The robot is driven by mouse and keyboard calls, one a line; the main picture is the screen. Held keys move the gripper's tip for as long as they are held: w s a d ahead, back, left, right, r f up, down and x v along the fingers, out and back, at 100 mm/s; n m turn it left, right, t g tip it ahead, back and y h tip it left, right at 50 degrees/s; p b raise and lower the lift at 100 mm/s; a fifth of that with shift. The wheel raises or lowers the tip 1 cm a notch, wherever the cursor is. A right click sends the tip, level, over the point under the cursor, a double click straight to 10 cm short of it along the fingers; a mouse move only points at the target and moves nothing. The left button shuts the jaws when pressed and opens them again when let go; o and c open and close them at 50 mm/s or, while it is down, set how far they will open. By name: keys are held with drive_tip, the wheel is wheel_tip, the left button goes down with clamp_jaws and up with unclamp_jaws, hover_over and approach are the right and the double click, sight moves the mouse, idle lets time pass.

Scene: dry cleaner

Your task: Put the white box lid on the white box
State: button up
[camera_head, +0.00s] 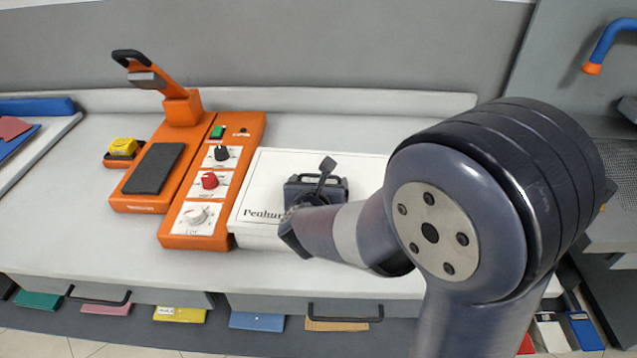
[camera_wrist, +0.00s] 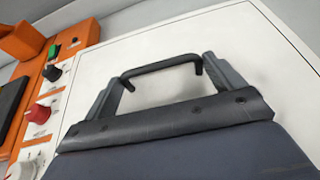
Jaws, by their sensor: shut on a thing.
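The white box lid (camera_head: 265,180) is a flat white panel with dark lettering along its front edge. It lies over the white box (camera_head: 262,241), whose front side shows as a low white band on the counter. I cannot tell whether the lid is fully seated or a little above the box. My gripper (camera_head: 318,183) is over the lid, its fingers shut on the lid's black handle. In the wrist view the handle (camera_wrist: 160,67) spans between the two fingers (camera_wrist: 165,88), above the white lid surface (camera_wrist: 250,45). My arm hides the right part of the lid and box.
An orange press machine (camera_head: 190,150) with knobs stands close to the left of the box. A yellow object (camera_head: 123,147) sits on an orange holder at its left side. The counter (camera_head: 80,215) is clear at the front left. A grey wall (camera_head: 300,45) stands behind.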

drive_tip(key=shift+f+b, duration=1)
drive_tip(key=shift+b, duration=0.45)
idle(0.6)
drive_tip(key=o, duration=0.7)
drive_tip(key=shift+o, duration=0.2)
drive_tip(key=shift+s, duration=0.1)
drive_tip(key=v, duration=1)
drive_tip(key=shift+s+r+p, duration=0.15)
drive_tip(key=shift+s+p, duration=0.1)
drive_tip(key=shift+p, duration=0.1)
drive_tip(key=shift+w, duration=0.1)
